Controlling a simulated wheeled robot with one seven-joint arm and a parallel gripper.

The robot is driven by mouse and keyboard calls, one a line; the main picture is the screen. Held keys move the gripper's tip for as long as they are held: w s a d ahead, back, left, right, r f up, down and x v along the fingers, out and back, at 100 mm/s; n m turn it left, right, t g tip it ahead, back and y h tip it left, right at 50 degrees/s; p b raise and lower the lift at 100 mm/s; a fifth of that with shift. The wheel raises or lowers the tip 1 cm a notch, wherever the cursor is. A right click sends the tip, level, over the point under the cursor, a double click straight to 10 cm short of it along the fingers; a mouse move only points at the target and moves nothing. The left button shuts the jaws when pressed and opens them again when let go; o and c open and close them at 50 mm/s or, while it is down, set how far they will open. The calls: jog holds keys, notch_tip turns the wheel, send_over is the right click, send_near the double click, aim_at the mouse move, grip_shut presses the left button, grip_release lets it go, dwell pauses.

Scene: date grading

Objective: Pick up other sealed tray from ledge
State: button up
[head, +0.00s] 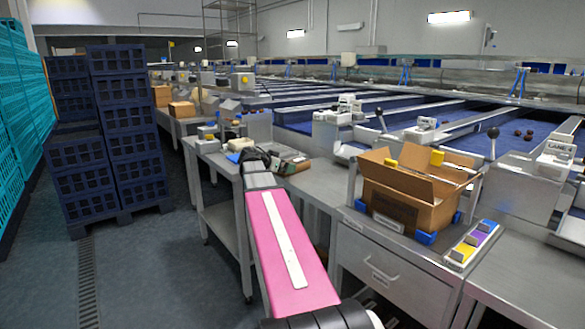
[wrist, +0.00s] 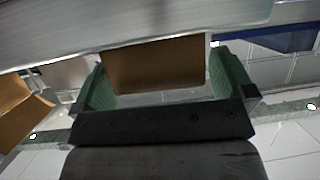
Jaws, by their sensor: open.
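My gripper (head: 272,158) is at the far end of my pink arm, over the steel bench left of the open carton. In the wrist view its two green-padded fingers (wrist: 157,60) are open. A brown, box-like thing (wrist: 155,68) shows between them; I cannot tell whether it is the sealed tray or whether the fingers touch it. A brown patch (head: 297,166) also shows beside the gripper in the head view. A pale metal surface (wrist: 120,22), possibly the ledge, crosses the top of the wrist view. No tray is clearly recognisable in the head view.
An open cardboard carton (head: 405,208) stands on the right counter between blue corner blocks. A strip with coloured blocks (head: 471,245) lies to its right. Dark blue crates (head: 125,125) are stacked at left. The floor between crates and benches is clear.

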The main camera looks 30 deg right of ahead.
jog(key=c, duration=1)
jog(key=shift+o, duration=0.2)
jog(key=shift+r, duration=0.1)
